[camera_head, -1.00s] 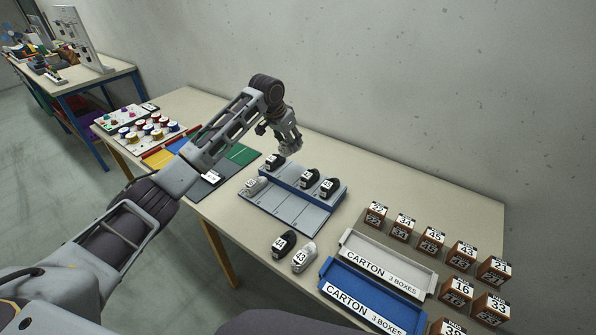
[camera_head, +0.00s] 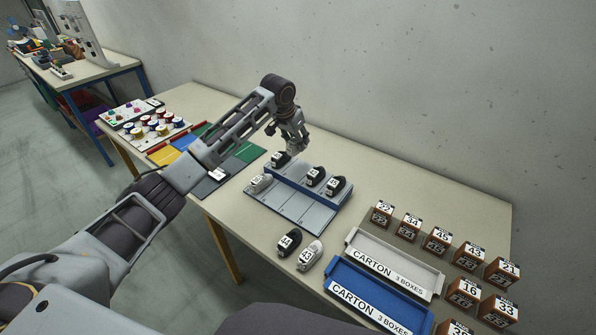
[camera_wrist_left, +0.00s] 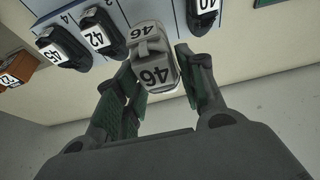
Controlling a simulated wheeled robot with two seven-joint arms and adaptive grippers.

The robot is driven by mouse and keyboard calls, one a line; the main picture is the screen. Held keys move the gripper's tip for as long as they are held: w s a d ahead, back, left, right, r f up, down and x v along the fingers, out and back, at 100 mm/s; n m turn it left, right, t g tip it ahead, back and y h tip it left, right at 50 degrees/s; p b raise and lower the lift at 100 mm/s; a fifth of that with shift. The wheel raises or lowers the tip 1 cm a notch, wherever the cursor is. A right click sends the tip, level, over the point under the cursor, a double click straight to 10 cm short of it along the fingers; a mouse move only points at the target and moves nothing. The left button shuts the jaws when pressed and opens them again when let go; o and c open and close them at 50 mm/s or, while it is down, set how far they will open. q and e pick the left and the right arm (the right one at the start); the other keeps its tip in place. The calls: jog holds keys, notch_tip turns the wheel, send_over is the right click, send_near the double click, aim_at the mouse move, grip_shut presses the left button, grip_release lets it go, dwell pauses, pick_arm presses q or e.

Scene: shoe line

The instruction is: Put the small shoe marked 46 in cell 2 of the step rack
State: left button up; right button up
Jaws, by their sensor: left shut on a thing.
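The small grey shoe marked 46 (camera_wrist_left: 152,72) is between the fingers of my left gripper (camera_wrist_left: 160,88), which is shut on it. In the head view my left gripper (camera_head: 297,148) is above the back edge of the step rack (camera_head: 298,207); the shoe is hard to make out there. In the wrist view black shoes marked 45 (camera_wrist_left: 62,46), 42 (camera_wrist_left: 98,37) and 40 (camera_wrist_left: 203,12) stand on the rack's upper step. The gap between 42 and 40 is partly hidden by the held shoe; its number does not show. My right gripper is not in view.
A pale shoe (camera_head: 261,183) stands at the left of the rack's lower step. A black shoe (camera_head: 289,242) and a pale shoe (camera_head: 311,254) stand in front. A grey carton tray (camera_head: 395,262), a blue one (camera_head: 375,298) and several numbered boxes (camera_head: 437,241) are at right.

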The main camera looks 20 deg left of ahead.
aim_at(289, 144)
pick_arm(q)
jog(key=shift+f, duration=2.5)
jog(key=shift+f, duration=2.5)
jog(key=o, duration=1)
jog(key=shift+f, duration=0.1)
jog(key=shift+v, duration=6.1)
